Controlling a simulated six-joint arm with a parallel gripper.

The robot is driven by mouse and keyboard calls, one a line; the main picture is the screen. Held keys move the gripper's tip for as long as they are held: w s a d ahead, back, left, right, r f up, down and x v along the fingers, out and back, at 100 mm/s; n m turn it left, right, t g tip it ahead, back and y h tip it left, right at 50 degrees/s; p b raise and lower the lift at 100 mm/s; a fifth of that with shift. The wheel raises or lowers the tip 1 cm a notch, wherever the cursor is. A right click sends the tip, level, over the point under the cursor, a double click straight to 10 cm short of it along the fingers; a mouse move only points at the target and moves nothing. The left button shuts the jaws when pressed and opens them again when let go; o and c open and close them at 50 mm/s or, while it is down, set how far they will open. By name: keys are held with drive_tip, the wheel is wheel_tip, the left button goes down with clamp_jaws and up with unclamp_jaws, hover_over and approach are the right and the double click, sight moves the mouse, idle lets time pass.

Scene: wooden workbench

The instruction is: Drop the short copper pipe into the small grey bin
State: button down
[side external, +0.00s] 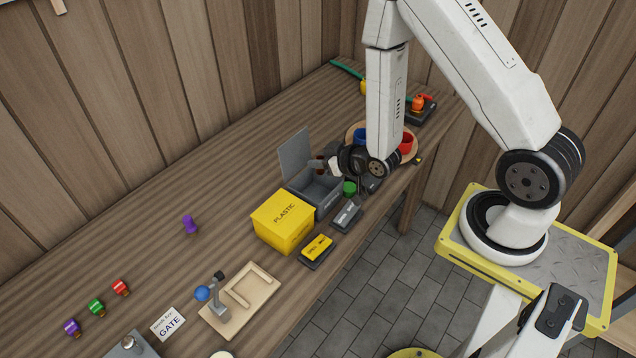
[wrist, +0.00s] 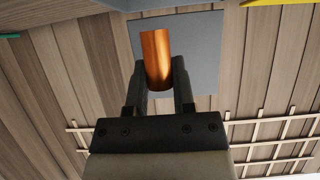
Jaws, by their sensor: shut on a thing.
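The short copper pipe (wrist: 157,55) is held between the two dark fingers of my gripper (wrist: 159,82) in the wrist view. In the side view my gripper (side external: 326,166) is at the small grey bin (side external: 322,192), over its open top. A small dark reddish bit, likely the pipe (side external: 320,163), shows at the fingers there. The bin's grey lid (side external: 295,155) stands open behind it; a grey panel (wrist: 205,60) lies behind the pipe in the wrist view. The bin's inside is partly hidden by my wrist.
A yellow box marked PLASTIC (side external: 284,222) stands beside the bin. A green knob (side external: 349,188), a grey switch box (side external: 346,215) and a yellow-topped box (side external: 317,250) line the front edge. A round tray with cups (side external: 412,158) is behind my wrist.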

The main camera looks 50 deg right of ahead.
sight(321, 172)
drive_tip(key=shift+f, duration=1.7)
drive_tip(key=shift+c, duration=1.9)
unclamp_jaws()
drive_tip(key=shift+s, duration=0.15)
wheel_tip(321, 172, up, 8)
drive_tip(key=s, duration=0.2)
drive_tip(key=shift+s+r, duration=0.15)
drive_tip(key=shift+r, duration=0.05)
